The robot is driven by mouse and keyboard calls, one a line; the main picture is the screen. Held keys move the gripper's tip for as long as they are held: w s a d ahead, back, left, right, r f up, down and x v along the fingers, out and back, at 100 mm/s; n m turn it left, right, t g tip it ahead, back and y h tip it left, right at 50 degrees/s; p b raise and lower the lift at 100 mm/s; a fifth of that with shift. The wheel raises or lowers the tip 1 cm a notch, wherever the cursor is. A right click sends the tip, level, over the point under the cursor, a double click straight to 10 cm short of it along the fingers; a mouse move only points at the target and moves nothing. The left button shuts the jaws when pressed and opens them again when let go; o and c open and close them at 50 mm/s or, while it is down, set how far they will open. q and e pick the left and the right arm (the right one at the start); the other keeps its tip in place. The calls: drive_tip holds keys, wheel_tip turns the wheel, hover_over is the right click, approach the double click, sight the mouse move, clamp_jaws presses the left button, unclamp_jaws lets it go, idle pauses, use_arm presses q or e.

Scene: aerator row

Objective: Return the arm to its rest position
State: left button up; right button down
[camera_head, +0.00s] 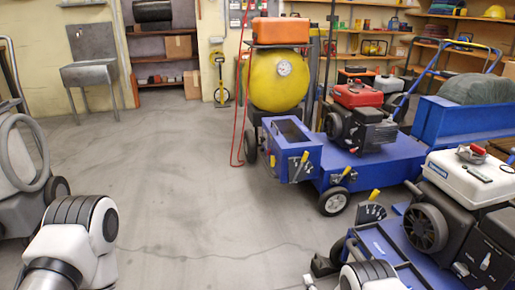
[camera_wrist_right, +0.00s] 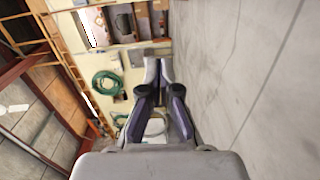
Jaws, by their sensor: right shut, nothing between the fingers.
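My right gripper (camera_wrist_right: 158,72) shows in the right wrist view, its two dark fingers together at the tips with nothing between them. It points out over open space, and no object touches the fingers there. In the head view, a rounded white and dark joint of my right arm shows at the bottom edge, beside the nearest blue machine. My left arm shows at the lower left as a white link with a dark-banded joint. My left gripper is outside both views.
A blue aerator (camera_head: 385,160) with a red-topped engine stands at centre right. Another, with a white-topped engine (camera_head: 470,178), is close at lower right. A yellow tank (camera_head: 275,82) stands behind. Bare concrete floor (camera_head: 185,170) is free at centre left. A green hose (camera_wrist_right: 107,83) hangs on a wall.

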wheel_tip(320, 180, up, 6)
drive_tip(key=w+d, duration=0.2)
drive_tip(key=s+d+f+m+g+h, duration=0.15)
drive_tip(key=s+m+g, duration=0.75)
drive_tip(key=s, duration=1.2)
drive_tip(key=s+d+f+m+g+h, duration=0.1)
drive_tip(key=s+d+f+m+g, duration=0.2)
drive_tip(key=s+m+g, duration=1.15)
drive_tip(key=s+r+n+t+p, duration=0.2)
drive_tip(key=r+t+p, duration=0.1)
drive_tip(key=r+p, duration=1.4)
drive_tip(key=s+r+n+t+p, duration=0.2)
drive_tip(key=s+r+t+p, duration=0.1)
drive_tip(key=r+p, duration=1.4)
drive_tip(key=shift+s+a+r, duration=0.15)
drive_tip(key=shift+s+r, duration=0.1)
drive_tip(key=shift+s, duration=0.1)
drive_tip(key=shift+s+p, duration=0.1)
drive_tip(key=shift+p, duration=0.2)
